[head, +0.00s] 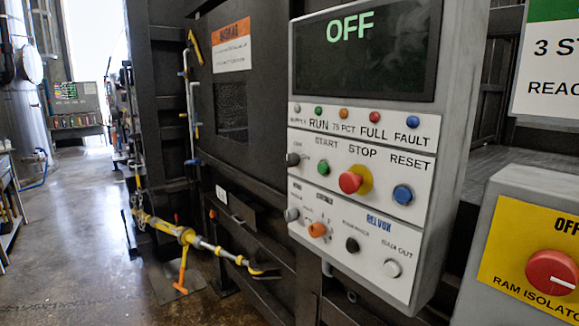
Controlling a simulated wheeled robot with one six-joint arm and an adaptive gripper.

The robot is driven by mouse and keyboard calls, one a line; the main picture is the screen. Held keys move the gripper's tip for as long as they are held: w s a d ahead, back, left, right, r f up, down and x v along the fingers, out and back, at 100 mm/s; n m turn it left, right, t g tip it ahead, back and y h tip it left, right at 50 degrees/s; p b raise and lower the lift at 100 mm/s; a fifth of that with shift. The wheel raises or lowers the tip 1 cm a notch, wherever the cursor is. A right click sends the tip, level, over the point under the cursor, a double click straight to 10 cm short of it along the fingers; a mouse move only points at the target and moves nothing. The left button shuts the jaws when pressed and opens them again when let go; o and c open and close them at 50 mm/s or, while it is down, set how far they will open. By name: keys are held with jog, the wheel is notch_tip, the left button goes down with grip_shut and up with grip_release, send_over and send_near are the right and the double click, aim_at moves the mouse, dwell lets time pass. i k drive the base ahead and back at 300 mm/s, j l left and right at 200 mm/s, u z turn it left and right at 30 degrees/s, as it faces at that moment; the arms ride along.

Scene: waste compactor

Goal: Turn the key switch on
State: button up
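The control panel (436,182) is a grey box with white button plates, right of the middle in the head view. Its screen (365,48) reads OFF in green. A small dark grey knob (292,160) sits at the left end of the START row, with tiny labels beside it that look like OFF and ON. It appears to be the key switch, but its key and exact angle are too small to tell. A similar grey knob (291,214) sits in the row below. My gripper is not in view.
Beside the knob are a green START button (323,168), a red STOP button (351,182) and a blue RESET button (403,195). A red isolator knob (551,272) stands at lower right. A yellow rod (165,228) crosses at left. Open floor (75,240) lies further left.

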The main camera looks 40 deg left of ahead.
aim_at(292, 159)
jog(key=u, duration=1)
